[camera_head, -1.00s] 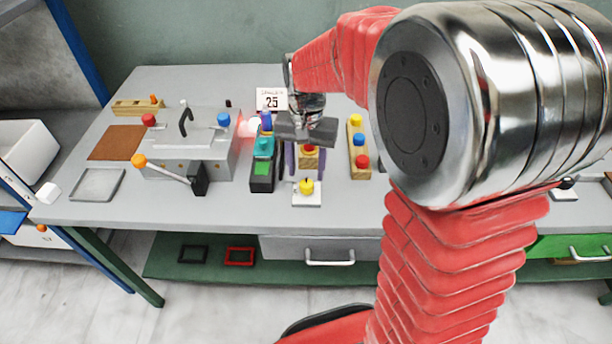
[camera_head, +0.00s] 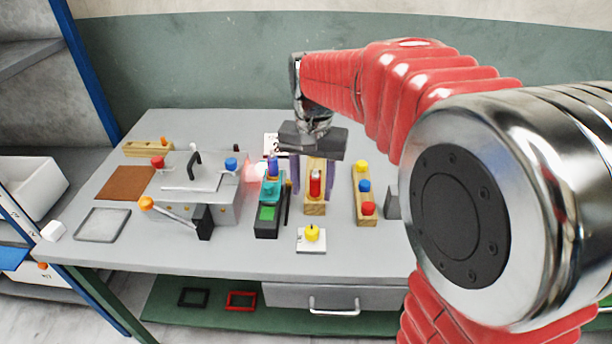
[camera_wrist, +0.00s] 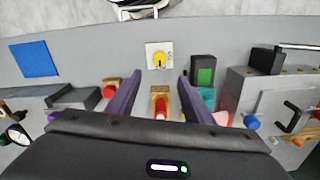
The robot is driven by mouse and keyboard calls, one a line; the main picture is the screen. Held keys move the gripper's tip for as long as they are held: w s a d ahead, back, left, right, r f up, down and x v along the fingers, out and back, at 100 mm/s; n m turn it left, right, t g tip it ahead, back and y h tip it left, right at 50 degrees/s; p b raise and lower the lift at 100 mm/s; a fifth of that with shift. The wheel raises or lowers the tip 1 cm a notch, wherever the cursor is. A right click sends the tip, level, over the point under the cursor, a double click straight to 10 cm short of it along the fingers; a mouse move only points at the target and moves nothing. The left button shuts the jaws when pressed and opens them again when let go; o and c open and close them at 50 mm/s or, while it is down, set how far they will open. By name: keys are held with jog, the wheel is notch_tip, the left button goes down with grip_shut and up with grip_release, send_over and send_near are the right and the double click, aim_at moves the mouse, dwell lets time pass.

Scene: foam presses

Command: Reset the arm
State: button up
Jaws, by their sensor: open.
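My gripper (camera_head: 316,180) is above the middle of the workbench, pointing down, with its two purple fingers apart. In the head view the fingers stand on either side of a red peg (camera_head: 315,184) in a wooden block (camera_head: 316,204). The wrist view also shows the open fingers (camera_wrist: 158,88), with the red peg (camera_wrist: 160,106) and its block between them. Nothing appears gripped. I cannot tell how far the fingertips are above the bench. My red arm crosses the right side of the head view.
A grey press (camera_head: 190,190) with an orange-knobbed lever stands left. A teal and black device (camera_head: 268,208) is close left of the gripper. A block with coloured knobs (camera_head: 364,190) is right, and a yellow knob on a white plate (camera_head: 311,238) in front. The bench (camera_head: 210,256) front is clear.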

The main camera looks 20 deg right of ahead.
jog(key=s+r+n+t, duration=0.2)
jog(key=s+n+t, duration=0.3)
jog(key=s, duration=1.3)
jog(key=shift+a+n+t, duration=0.3)
jog(key=shift+a+n, duration=0.05)
jog(key=shift+n, duration=0.15)
